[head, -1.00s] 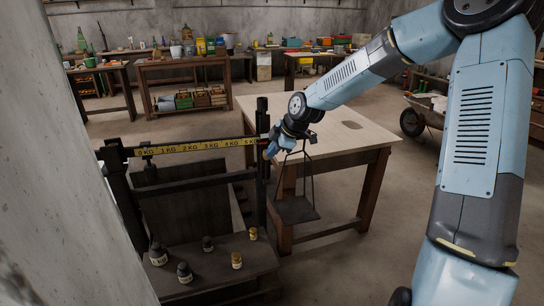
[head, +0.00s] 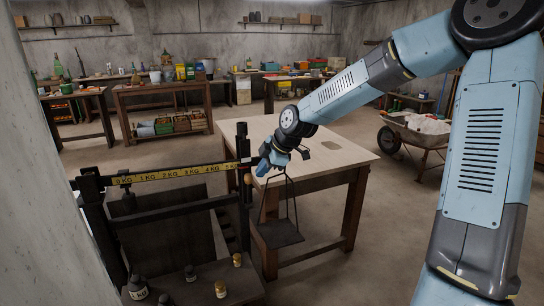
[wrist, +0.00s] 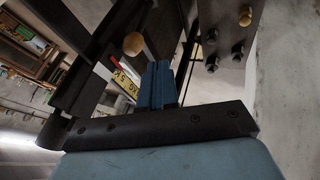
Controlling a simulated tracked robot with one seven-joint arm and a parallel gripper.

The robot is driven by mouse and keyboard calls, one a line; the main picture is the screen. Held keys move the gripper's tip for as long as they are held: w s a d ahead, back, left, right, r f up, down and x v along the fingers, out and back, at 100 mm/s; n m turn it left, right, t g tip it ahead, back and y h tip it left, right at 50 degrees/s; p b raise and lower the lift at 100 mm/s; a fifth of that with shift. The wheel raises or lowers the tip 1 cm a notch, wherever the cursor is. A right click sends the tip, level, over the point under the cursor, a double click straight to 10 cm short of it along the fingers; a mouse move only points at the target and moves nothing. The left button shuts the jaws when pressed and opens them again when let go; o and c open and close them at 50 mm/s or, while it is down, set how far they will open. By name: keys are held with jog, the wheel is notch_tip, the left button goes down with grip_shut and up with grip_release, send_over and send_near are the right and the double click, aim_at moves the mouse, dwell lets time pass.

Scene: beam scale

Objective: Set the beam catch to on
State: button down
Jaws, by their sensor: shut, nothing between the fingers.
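The beam scale stands at the lower left of the head view, with its yellow marked beam (head: 175,173) reaching a dark upright post (head: 242,150). A round wooden knob (head: 248,179) shows at the post, just below the beam's end; I take it as part of the beam catch. The knob (wrist: 133,43) also shows in the wrist view, left of and beyond my fingertips. My gripper (head: 262,168) is just right of the post, shut and empty. In the wrist view its blue fingers (wrist: 157,80) lie together, apart from the knob in the picture. I cannot tell the catch's setting.
A hanging pan (head: 279,234) is below my gripper. Several small weights (head: 190,272) stand on the scale's base. A wooden table (head: 320,150) is close behind my gripper. A concrete wall (head: 45,180) bounds the left; open floor lies to the right.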

jog(key=shift+w+v, duration=0.3)
jog(key=shift+v, duration=2.7)
jog(key=s+d+f+m+h, duration=0.2)
jog(key=s+d+m+h, duration=0.3)
jog(key=s, duration=0.3)
jog(key=s+d+r+m, duration=0.3)
jog(key=s+m, duration=0.2)
jog(key=s, duration=0.2)
jog(key=s+d+r+m+t, duration=0.1)
jog(key=s+d+r+m, duration=0.3)
jog(key=s, duration=0.4)
jog(key=s+d+r+m, duration=0.4)
jog(key=s+m, duration=0.2)
jog(key=s, duration=0.2)
jog(key=shift+s+t+h, duration=0.25)
jog(key=shift+t+h, duration=0.15)
